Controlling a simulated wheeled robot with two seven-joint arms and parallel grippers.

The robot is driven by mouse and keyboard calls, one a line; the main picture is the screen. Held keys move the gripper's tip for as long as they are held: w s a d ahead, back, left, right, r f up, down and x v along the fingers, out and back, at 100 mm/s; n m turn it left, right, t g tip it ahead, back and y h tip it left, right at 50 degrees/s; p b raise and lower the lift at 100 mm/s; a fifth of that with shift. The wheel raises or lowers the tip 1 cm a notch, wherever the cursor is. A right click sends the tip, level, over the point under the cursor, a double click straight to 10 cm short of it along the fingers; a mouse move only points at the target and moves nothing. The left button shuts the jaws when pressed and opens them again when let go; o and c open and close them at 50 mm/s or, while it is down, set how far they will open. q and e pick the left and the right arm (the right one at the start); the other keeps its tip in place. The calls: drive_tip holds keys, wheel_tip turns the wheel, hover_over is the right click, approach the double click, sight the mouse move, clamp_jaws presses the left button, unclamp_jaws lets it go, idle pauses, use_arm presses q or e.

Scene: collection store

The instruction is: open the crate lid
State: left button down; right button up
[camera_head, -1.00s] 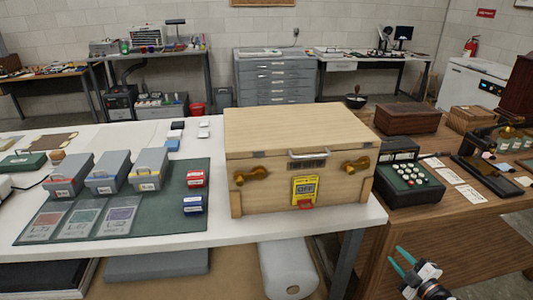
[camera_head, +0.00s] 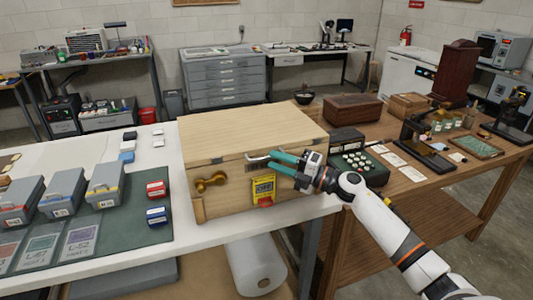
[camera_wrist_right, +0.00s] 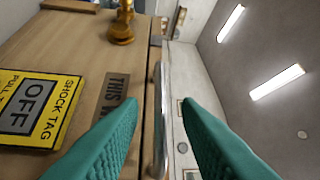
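The wooden crate (camera_head: 222,190) stands on the white table with its pale lid (camera_head: 250,130) down. A silver handle (camera_head: 257,159) runs along the lid's front edge. It also shows in the right wrist view (camera_wrist_right: 160,120). A brass latch (camera_head: 210,182) is on the front's left; another brass latch shows in the right wrist view (camera_wrist_right: 122,28). A yellow shock tag (camera_head: 263,187) reading OFF hangs on the front. My right gripper (camera_head: 273,161) is at the handle, its teal fingers apart, the handle between them in the wrist view (camera_wrist_right: 160,108). I cannot tell whether they touch it. My left gripper is out of view.
Grey boxes (camera_head: 104,182) stand on a green mat (camera_head: 130,230) left of the crate. A dark keyed machine (camera_head: 358,165) stands close on the right, by my right arm. A brown wooden box (camera_head: 352,107) is behind it on the wooden table (camera_head: 430,190).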

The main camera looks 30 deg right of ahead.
sight(268, 157)
drive_tip(key=shift+p+x, duration=0.35)
drive_tip(key=shift+x, duration=1.4)
clamp_jaws()
